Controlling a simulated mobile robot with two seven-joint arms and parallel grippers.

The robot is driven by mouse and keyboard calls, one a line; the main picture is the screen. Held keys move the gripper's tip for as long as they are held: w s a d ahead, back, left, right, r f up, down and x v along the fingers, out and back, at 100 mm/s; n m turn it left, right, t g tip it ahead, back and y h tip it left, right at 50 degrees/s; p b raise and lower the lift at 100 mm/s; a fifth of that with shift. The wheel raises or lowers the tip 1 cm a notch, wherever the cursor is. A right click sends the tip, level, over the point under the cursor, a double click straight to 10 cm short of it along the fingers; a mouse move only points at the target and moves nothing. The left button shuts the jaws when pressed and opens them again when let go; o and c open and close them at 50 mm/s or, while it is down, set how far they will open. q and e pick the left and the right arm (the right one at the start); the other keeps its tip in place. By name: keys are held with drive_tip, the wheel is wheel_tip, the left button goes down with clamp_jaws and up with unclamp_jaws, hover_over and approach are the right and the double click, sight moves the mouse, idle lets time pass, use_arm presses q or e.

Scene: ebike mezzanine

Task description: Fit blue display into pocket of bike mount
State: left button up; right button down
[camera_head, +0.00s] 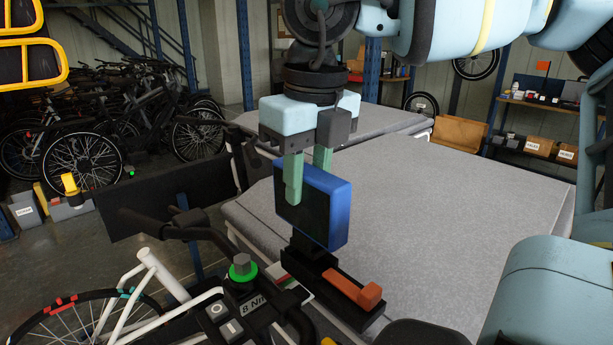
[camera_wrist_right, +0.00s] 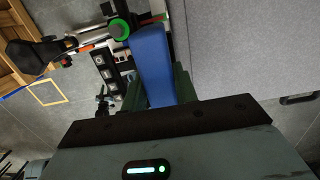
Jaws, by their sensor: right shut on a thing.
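The blue display (camera_head: 341,218) is a flat box with a dark screen face, held upright in the head view. My right gripper (camera_head: 307,176) is shut on its upper part with green fingers, one across the screen and one behind. The display also shows as a blue slab in the right wrist view (camera_wrist_right: 152,58). The black bike mount (camera_head: 322,270) with an orange lever (camera_head: 356,291) is directly below the display. The display's lower edge is at or just above the mount's upright block; I cannot tell whether it is seated. The pocket is hidden. My left gripper is not in view.
The handlebar (camera_head: 190,230) and a green-ringed knob (camera_head: 242,268) are left of the mount. A wide grey table (camera_head: 440,210) lies behind and to the right, its top largely clear. Parked bikes (camera_head: 110,135) stand at the far left; shelves (camera_head: 540,105) stand at the far right.

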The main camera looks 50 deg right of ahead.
sight(308, 199)
use_arm(q)
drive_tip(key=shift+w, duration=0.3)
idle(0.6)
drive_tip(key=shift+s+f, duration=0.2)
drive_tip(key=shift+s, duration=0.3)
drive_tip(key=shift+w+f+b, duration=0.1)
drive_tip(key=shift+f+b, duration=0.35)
drive_tip(key=shift+b, duration=0.1)
use_arm(e)
drive_tip(key=shift+f, duration=0.6)
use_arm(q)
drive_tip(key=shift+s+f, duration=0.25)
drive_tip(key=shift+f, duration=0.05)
use_arm(e)
drive_tip(key=shift+f, duration=0.35)
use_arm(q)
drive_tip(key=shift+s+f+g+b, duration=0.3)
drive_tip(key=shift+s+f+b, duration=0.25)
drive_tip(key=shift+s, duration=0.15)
use_arm(e)
drive_tip(key=shift+f, duration=0.5)
drive_tip(key=shift+f, duration=0.1)
